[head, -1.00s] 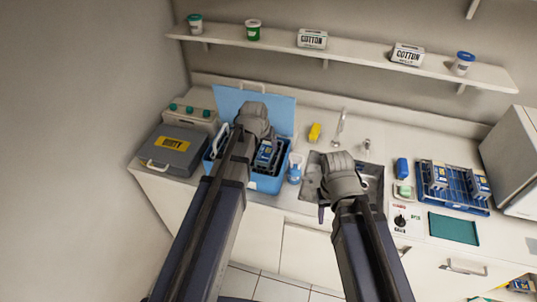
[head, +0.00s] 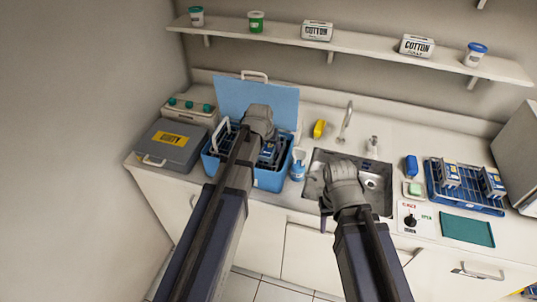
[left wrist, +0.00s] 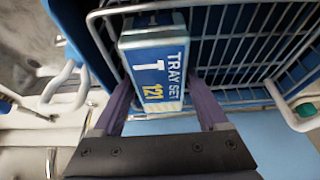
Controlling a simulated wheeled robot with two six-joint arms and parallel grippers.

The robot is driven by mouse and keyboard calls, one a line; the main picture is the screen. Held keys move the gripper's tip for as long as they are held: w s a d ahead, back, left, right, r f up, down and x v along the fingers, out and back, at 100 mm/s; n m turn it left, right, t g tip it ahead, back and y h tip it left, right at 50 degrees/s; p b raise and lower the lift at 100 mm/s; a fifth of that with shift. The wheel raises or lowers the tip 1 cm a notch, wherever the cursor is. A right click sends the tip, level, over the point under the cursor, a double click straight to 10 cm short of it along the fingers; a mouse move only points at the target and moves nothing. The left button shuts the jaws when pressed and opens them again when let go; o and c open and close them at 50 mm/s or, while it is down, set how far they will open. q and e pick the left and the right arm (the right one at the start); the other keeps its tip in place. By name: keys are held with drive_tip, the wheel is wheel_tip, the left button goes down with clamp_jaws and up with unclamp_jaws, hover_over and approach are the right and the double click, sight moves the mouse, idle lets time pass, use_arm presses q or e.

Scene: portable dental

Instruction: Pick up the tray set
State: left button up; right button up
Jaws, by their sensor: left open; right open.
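The tray set (left wrist: 155,75) is a box with a blue label reading "TRAY SET T 121". It stands in a wire basket (left wrist: 235,60) inside the open blue container (head: 268,181). My left gripper (left wrist: 163,88) is open, with one finger on each side of the box; I cannot tell whether they touch it. In the head view the box (head: 268,153) is partly hidden by my left wrist. My right gripper (head: 325,214) is over the sink's front edge, away from the tray set, with its fingers mostly hidden.
The container's raised lid (head: 262,105) stands behind it. A grey case (head: 172,145) is to the left; a spray bottle (head: 298,166) and sink (head: 377,184) are to the right. A blue rack (head: 465,203) holds similar boxes. A shelf (head: 350,42) runs above.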

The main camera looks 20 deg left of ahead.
sight(268, 145)
use_arm(q)
clamp_jaws()
idle(0.6)
drive_tip(key=shift+r, duration=0.1)
wheel_tip(268, 145, up, 10)
drive_tip(key=p, duration=1)
